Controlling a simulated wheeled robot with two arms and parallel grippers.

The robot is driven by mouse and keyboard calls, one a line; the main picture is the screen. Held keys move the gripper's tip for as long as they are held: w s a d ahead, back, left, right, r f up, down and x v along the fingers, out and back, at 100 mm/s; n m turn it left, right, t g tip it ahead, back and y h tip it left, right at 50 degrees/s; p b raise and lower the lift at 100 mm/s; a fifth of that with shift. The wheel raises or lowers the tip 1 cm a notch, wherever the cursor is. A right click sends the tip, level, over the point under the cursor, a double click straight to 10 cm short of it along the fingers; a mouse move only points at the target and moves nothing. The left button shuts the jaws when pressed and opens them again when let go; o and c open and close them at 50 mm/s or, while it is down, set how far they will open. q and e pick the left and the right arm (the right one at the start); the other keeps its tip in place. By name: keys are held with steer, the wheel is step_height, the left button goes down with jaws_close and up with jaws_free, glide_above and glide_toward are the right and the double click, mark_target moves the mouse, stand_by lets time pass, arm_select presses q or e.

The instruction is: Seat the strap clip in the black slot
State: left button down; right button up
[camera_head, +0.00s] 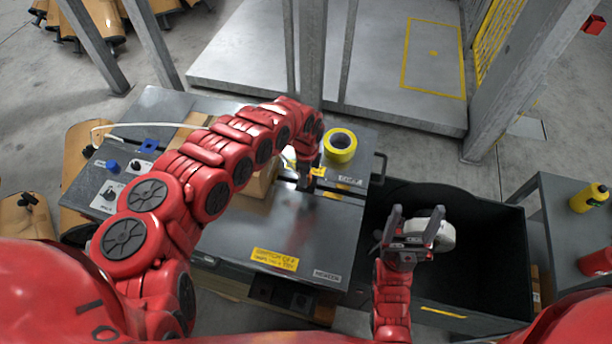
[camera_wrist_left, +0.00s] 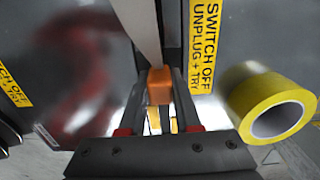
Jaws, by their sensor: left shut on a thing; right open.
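In the left wrist view an orange clip (camera_wrist_left: 159,86) sits between the two fingers of my left gripper (camera_wrist_left: 162,95), which is shut on it. A pale strap (camera_wrist_left: 140,25) runs from the clip toward the top of that view. In the head view my left gripper (camera_head: 308,178) points down over the dark workbench (camera_head: 225,240), near its right side; the arm hides part of this spot. A small black fixture (camera_head: 335,187) lies beside the gripper; I cannot tell whether it holds the black slot. My right gripper (camera_head: 406,238) is open above the black bin, close to a white roundish object (camera_head: 432,235).
A yellow tape roll (camera_head: 340,145) stands just behind my left gripper and right of it in the wrist view (camera_wrist_left: 272,108). The black bin (camera_head: 490,250) adjoins the bench on the right. A cardboard box (camera_head: 262,183) is partly behind my left arm.

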arm_select(q)
steer(key=shift+f+b, duration=0.4)
steer(key=shift+f, duration=0.05)
stand_by(0.5)
steer(key=c, duration=0.5)
jaws_free()
step_height(320, 180, up, 18)
steer(key=shift+f, duration=0.25)
